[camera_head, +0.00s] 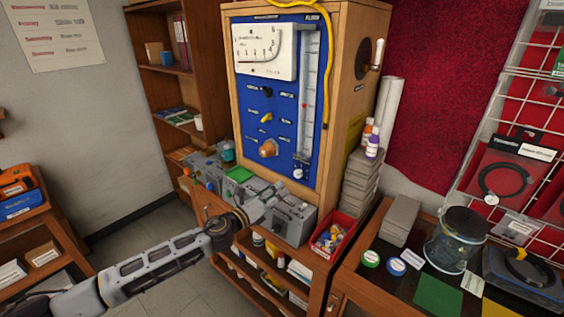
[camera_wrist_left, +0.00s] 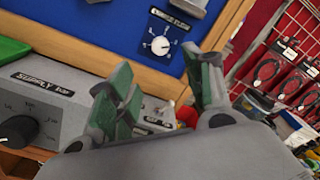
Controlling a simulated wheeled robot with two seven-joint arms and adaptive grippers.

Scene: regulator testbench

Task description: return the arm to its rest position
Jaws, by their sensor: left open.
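My left arm comes in from the lower left in the head view. Its gripper (camera_head: 262,207) is over the grey boxes on the shelf in front of the blue test panel (camera_head: 280,100). I cannot tell whether the fingers touch the box. My right gripper is not in view.
A red bin (camera_head: 333,234) of small parts sits right of the grey boxes. Stacked grey blocks (camera_head: 361,185) with bottles stand beside the wooden cabinet. A glass jar (camera_head: 455,240) stands on the right table. Open floor (camera_head: 180,260) lies left of the bench.

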